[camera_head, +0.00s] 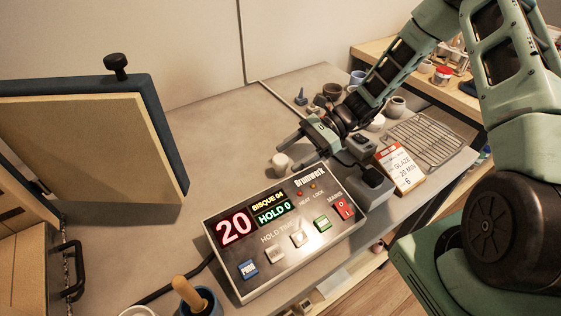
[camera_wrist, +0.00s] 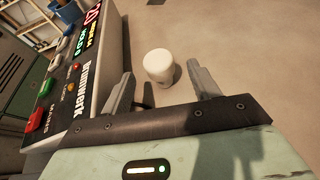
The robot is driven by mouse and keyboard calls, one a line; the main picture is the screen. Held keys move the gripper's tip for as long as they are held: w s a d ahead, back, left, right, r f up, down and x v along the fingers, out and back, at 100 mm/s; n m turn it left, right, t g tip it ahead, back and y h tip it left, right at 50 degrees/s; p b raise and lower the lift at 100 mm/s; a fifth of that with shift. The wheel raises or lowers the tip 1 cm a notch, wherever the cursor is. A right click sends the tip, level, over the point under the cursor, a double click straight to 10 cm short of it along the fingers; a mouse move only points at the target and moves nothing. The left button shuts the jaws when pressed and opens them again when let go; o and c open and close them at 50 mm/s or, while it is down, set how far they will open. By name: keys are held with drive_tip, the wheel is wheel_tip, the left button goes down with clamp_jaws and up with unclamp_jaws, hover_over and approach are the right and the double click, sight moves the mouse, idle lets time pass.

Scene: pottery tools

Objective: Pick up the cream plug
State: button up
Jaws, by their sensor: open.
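The cream plug (camera_head: 282,162) is a small rounded cylinder standing on the grey worktop, just behind the control box. In the wrist view the plug (camera_wrist: 158,66) stands upright, ahead of my gripper and between the lines of its two fingers. My gripper (camera_head: 302,146) is open and empty, its fingers pointing toward the plug from the right. In the wrist view my gripper (camera_wrist: 160,88) shows both fingers spread apart, with the plug just beyond the tips. I cannot tell whether either finger touches it.
The control box (camera_head: 278,274) with lit displays stands close beside my gripper. A glaze card (camera_head: 401,168), a wire rack (camera_head: 430,140) and several pots stand to the right. A kiln with an open lid (camera_head: 90,140) is at left. The worktop behind the plug is clear.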

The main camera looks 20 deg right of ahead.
sight(274, 165)
drive_tip(key=x, duration=0.1)
drive_tip(key=p+x, duration=0.1)
drive_tip(key=x, duration=0.2)
drive_tip(key=shift+s+a+r+p, duration=0.1)
drive_tip(key=shift+a+r+p, duration=0.2)
drive_tip(key=shift+a, duration=0.2)
drive_tip(key=shift+a+f, duration=0.35)
drive_tip(key=shift+a, duration=0.1)
drive_tip(key=c, duration=1.1)
